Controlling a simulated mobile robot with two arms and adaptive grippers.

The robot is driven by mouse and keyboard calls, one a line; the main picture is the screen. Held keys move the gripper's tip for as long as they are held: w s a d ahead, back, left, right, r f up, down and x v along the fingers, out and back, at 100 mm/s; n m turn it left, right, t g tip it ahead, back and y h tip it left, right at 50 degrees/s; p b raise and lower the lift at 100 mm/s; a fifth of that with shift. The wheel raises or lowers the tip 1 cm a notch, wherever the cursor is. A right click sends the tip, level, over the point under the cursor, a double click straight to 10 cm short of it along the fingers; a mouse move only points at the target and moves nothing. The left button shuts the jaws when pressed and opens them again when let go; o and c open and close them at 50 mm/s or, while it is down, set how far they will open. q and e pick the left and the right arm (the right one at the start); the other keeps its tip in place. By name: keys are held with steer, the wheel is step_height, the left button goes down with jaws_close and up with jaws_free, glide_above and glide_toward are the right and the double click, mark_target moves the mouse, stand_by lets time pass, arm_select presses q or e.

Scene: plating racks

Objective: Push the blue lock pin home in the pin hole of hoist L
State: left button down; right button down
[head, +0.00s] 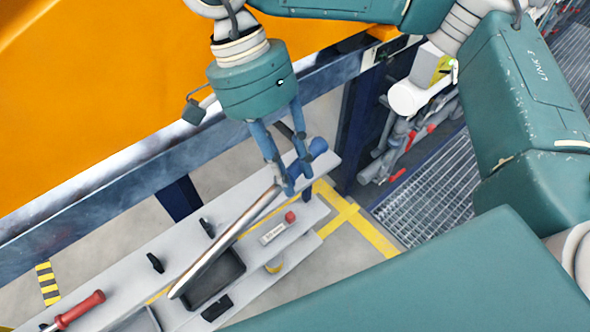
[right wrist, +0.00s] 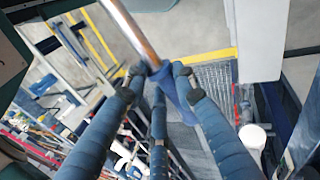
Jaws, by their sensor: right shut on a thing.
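My right gripper (head: 285,185) shows in the head view, pointing down over a long light-grey bench, with its blue fingers closed. It also shows in the right wrist view (right wrist: 160,75). It is shut on the lock pin, a long silver rod (head: 225,245) with a blue end (head: 319,147). The rod slants down to the left above the bench. In the right wrist view the silver shaft (right wrist: 133,30) runs up from the blue part (right wrist: 177,92) between the fingertips. I cannot make out the pin hole or hoist L. My left gripper is not in view.
The bench (head: 130,275) carries a black tray (head: 214,277), small black clips, a red-handled tool (head: 78,310) and a small red-capped item (head: 290,217). A blue-grey rail (head: 170,165) below a large orange panel (head: 150,80) runs close behind the gripper. Floor grating (head: 435,185) lies right.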

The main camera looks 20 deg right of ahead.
steer(key=s+a+r+m+y+p, duration=0.2)
steer(key=r+m, duration=0.4)
steer(key=r, duration=0.3)
steer(key=s+a+r+m+t+y+p, duration=0.1)
steer(key=s+a+r+m+y+p, duration=0.2)
steer(key=s+r+m, duration=0.3)
steer(key=s+a+r+m+y+p, duration=0.2)
steer(key=r+m, duration=0.6)
steer(key=r, duration=0.5)
steer(key=s+a+p, duration=0.1)
steer(key=s+p, duration=0.1)
steer(key=shift+s+t+y+p, duration=0.3)
steer(key=shift+s+y+p, duration=0.05)
steer(key=shift+s+y, duration=0.05)
steer(key=shift+w+a, duration=0.3)
steer(key=shift+w, duration=0.65)
steer(key=shift+w+a, duration=0.3)
steer(key=shift+w, duration=0.6)
steer(key=shift+w+a, duration=0.3)
steer(key=shift+w, duration=0.65)
steer(key=shift+b, duration=0.45)
steer(key=w+a+p, duration=0.2)
steer(key=w, duration=0.5)
steer(key=shift+a, duration=0.15)
stand_by(0.5)
